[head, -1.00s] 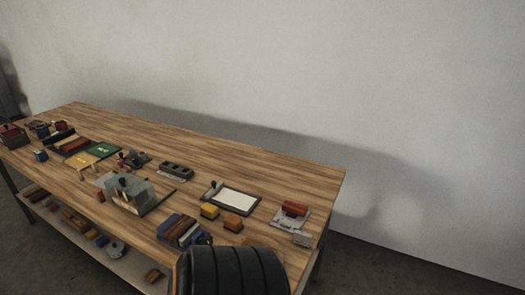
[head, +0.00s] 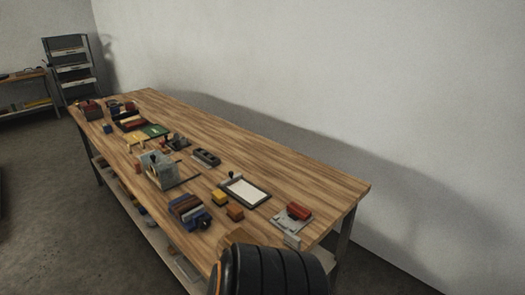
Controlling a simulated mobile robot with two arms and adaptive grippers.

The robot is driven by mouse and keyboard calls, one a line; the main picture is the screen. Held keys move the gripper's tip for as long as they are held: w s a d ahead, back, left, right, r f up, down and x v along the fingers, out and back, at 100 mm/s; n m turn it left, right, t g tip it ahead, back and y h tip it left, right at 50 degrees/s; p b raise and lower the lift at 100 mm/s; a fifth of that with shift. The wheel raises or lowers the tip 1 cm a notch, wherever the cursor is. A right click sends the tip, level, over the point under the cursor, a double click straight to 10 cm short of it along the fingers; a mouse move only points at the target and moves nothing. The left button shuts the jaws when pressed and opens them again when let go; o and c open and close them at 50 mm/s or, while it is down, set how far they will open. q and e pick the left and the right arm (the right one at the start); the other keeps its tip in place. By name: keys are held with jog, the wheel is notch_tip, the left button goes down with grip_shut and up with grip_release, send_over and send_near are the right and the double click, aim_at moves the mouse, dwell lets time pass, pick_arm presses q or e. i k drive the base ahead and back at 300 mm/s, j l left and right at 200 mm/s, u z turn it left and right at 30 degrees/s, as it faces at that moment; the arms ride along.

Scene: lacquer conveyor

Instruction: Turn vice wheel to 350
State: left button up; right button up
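A blue and brown block-like device (head: 184,208) sits near the front edge of the wooden bench (head: 262,140). A dark blue round part (head: 205,222) at its right end looks like a wheel; it may be the vice wheel, but it is too small to read any marking or angle. A red cylinder on a grey base (head: 293,220) lies near the bench's right end; I cannot tell if it is part of a vice. Neither gripper is in view. A black ribbed part of my own arm shows at the bottom.
A clear-sided box (head: 158,172), a framed white panel (head: 245,192), yellow (head: 219,197) and orange (head: 235,212) blocks stand on the bench. The back strip of the bench is clear. A rack (head: 70,68) and another table (head: 22,76) stand far left. Floor is open at left.

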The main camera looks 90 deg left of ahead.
aim_at(205, 223)
jog(key=i+u, duration=0.2)
jog(key=u, duration=0.2)
jog(key=i+u, duration=0.2)
jog(key=u, duration=0.2)
jog(key=i+u, duration=0.15)
jog(key=u, duration=0.2)
jog(key=i+l+u, duration=0.1)
jog(key=u, duration=0.3)
jog(key=i+l, duration=0.05)
jog(key=i, duration=0.05)
